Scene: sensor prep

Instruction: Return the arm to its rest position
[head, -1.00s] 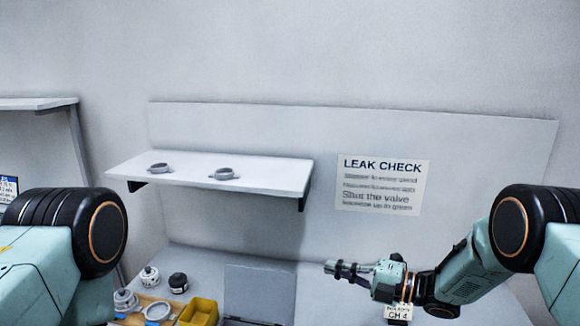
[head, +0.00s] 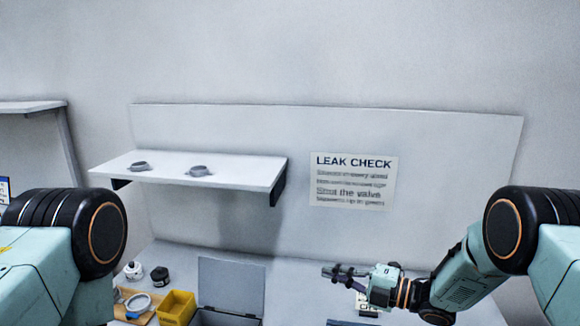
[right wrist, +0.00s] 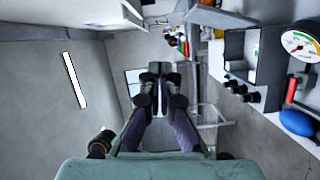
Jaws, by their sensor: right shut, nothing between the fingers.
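My right gripper (head: 342,272) is in the lower right of the head view, held out over the bench and pointing left. It is shut and empty. In the right wrist view its two fingers (right wrist: 157,92) lie together in the middle, with nothing between them. My left arm's shoulder shows at the left edge of the head view, but the left gripper is out of the picture.
A white shelf (head: 230,172) holds two grey rings. On the bench (head: 265,250) below stand a yellow bin (head: 177,307), a wooden tray (head: 122,296), small jars and a grey case with its lid (head: 231,285) raised. A LEAK CHECK sign (head: 353,182) hangs on the back panel.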

